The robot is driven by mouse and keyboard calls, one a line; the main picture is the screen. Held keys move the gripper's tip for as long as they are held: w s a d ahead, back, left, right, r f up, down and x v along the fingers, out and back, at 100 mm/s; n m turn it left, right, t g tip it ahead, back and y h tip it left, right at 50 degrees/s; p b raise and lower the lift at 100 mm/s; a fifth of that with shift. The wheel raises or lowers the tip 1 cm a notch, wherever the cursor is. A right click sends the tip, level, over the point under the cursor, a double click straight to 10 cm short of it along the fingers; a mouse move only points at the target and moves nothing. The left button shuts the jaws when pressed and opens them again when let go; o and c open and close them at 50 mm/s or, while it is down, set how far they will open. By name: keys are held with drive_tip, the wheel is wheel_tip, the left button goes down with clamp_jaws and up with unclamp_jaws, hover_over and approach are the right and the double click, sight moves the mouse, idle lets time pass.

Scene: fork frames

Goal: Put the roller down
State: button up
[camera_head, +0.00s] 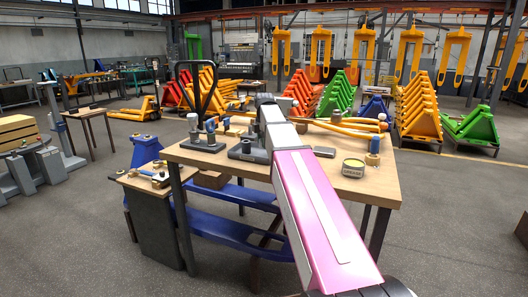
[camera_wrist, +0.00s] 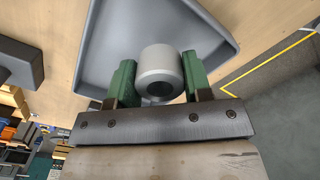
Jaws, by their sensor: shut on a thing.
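The roller (camera_wrist: 158,62), a short light-grey cylinder with a dark hole in its end, is between the two green fingers of my gripper (camera_wrist: 157,78) in the wrist view. My gripper is shut on it. Behind the roller in this view is a grey tray (camera_wrist: 112,35) with a raised rim, lying on a wooden tabletop. I cannot tell whether the roller touches the tray floor. In the head view my arm reaches over the wooden workbench (camera_head: 377,183) and hides the roller and the fingertips.
Orange parts (camera_head: 350,125) lie along the back. A lower side table (camera_head: 143,181) adjoins the bench.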

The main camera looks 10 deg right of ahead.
sight(264, 156)
drive_tip(key=shift+f, duration=2.05)
drive_tip(key=shift+f, duration=0.1)
drive_tip(key=o, duration=1.3)
wheel_tip(264, 156, up, 12)
drive_tip(key=shift+r, duration=0.15)
